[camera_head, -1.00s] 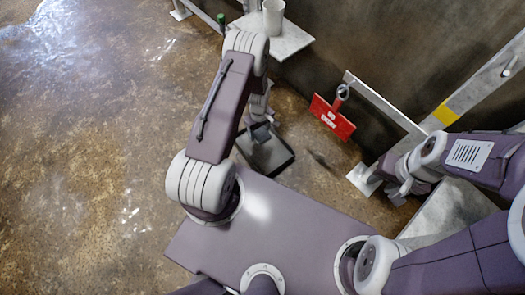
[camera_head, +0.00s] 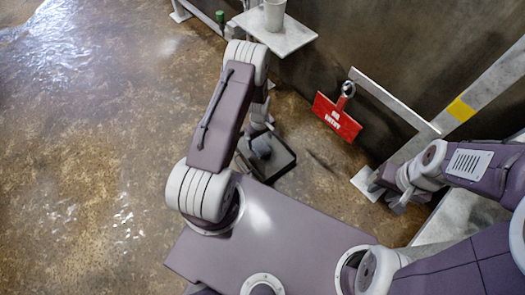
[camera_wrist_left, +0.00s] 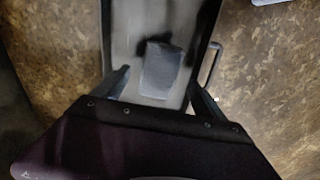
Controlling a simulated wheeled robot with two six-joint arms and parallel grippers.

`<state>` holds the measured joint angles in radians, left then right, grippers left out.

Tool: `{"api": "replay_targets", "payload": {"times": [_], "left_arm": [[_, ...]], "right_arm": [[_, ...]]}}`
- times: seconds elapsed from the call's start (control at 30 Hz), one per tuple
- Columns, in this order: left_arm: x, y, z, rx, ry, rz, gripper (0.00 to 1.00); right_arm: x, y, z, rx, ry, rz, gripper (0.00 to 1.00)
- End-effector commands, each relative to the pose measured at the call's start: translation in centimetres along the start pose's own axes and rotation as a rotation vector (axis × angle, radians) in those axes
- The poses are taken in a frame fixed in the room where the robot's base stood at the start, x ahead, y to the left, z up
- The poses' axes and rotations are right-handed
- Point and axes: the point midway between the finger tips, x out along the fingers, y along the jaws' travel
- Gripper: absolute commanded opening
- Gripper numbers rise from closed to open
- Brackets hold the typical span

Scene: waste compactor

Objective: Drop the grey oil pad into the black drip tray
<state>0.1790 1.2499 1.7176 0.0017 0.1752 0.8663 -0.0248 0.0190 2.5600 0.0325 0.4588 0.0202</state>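The black drip tray (camera_head: 284,171) stands on the floor just beyond my base. It also shows in the left wrist view (camera_wrist_left: 118,20). The grey oil pad (camera_wrist_left: 161,69) shows over the tray's floor in the left wrist view, apart from both fingers. In the head view a dark grey piece (camera_head: 262,147) shows inside the tray's outline below my left gripper (camera_head: 261,132). In the wrist view the left fingers (camera_wrist_left: 162,92) are spread apart with nothing clamped between them. My right gripper (camera_head: 392,192) hangs at the right; its opening is unclear.
A red sign (camera_head: 337,118) hangs right of the tray from a metal barrier. A pale shelf (camera_head: 277,37) with a grey mug (camera_head: 273,15) is at the back. The floor on the left is clear.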

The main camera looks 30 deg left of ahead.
Motion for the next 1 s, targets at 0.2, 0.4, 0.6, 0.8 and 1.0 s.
{"api": "replay_targets", "payload": {"times": [0.2, 0.4, 0.6, 0.8, 1.0], "left_arm": [[0.0, 0.0, 0.0, 0.0, 0.0, 0.0, 0.84], [-0.9, 0.0, 0.0, 0.0, 0.0, 0.0, 0.84], [-4.9, 0.1, 0.0, 0.0, 0.001, 0.001, 0.84], [-9.0, 0.0, 0.0, 0.0, 0.001, 0.001, 0.84], [-9.1, 0.0, 0.0, 0.0, -0.001, -0.001, 0.84]], "right_arm": [[0.0, 0.0, 0.0, 0.0, 0.0, 0.0, 0.36], [-0.8, 0.0, -0.1, 0.0, 0.0, 0.0, 0.36], [-3.9, -0.1, -0.4, 0.0, 0.0, 0.0, 0.36], [-6.6, -0.1, -0.7, 0.0, 0.0, 0.0, 0.36], [-6.5, -0.1, -0.7, 0.0, 0.0, 0.0, 0.36]]}}
